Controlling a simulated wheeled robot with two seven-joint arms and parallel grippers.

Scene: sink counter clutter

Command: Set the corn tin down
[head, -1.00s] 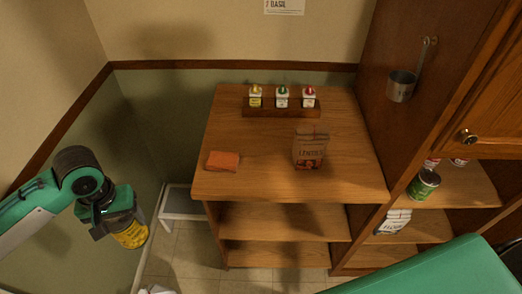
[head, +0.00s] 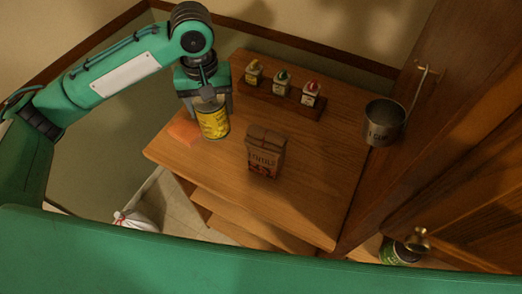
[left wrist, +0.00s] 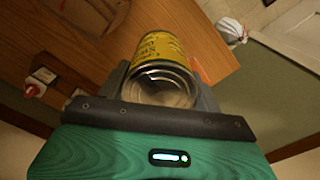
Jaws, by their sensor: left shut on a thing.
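The corn tin (head: 213,123) is a yellow can with a metal rim, upright in the head view over the left part of the wooden counter top (head: 320,165). My left gripper (head: 206,104) is shut on it from above and behind. I cannot tell whether its base touches the counter. In the left wrist view the corn tin (left wrist: 160,50) sits between the fingers, its round metal end towards the camera. My right gripper is not in view.
An orange cloth or sponge (head: 183,132) lies beside the tin, partly hidden. A brown paper carton (head: 264,152) stands to its right. A rack (head: 262,98) with three small bottles is behind. A metal cup (head: 384,123) hangs at right. The counter's right part is clear.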

